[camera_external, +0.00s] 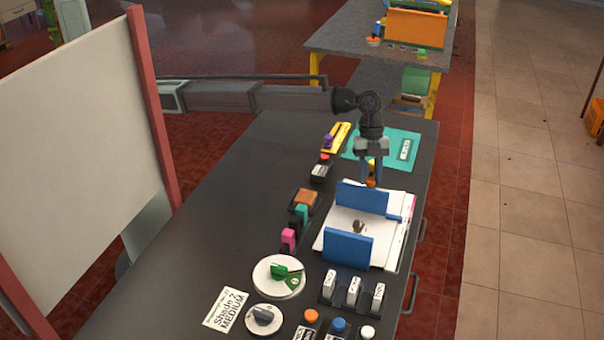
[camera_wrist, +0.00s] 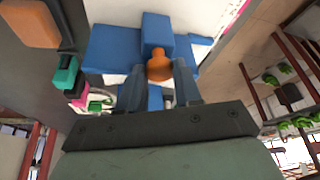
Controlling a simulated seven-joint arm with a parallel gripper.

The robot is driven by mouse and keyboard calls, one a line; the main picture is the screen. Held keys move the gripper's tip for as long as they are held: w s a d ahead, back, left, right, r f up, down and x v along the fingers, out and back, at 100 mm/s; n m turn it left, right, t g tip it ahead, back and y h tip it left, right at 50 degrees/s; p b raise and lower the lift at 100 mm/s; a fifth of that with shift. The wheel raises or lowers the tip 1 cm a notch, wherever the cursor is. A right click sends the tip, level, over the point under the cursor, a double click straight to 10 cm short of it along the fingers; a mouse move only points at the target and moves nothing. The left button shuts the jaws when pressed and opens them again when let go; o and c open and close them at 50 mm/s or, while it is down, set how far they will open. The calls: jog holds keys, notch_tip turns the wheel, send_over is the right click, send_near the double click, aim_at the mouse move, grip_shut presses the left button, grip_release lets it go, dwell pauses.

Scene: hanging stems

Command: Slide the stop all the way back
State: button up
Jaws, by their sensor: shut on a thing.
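The stop looks to be the far blue upright plate (camera_external: 362,197), standing across a white base (camera_external: 330,224); I cannot tell for certain which blue plate is the stop. An orange knob (camera_wrist: 159,67) sticks out from a blue block (camera_wrist: 158,32) on this plate's side facing my gripper. My gripper (camera_external: 371,180) points down at the far end of the base and is shut on the orange knob, one finger on each side. A second blue plate (camera_external: 348,247) stands nearer the camera, apart from the first. A small dark round thing (camera_external: 359,227) lies between the plates.
A teal mat (camera_external: 401,149) lies beyond the base. Left of it are brown, teal (camera_external: 302,212) and pink (camera_external: 289,238) controls. White switches (camera_external: 353,291), a green-handled dial (camera_external: 279,275) and coloured buttons fill the near end. The dark table's left side is clear.

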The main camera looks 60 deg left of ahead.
grip_shut()
jog(key=w+a, duration=0.6)
jog(key=shift+w+a, duration=0.15)
jog(key=shift+w, duration=0.05)
jog(key=o, duration=0.5)
grip_release()
jog(key=shift+o, duration=0.2)
jog(key=v, duration=1.3)
jog(key=shift+r, duration=0.4)
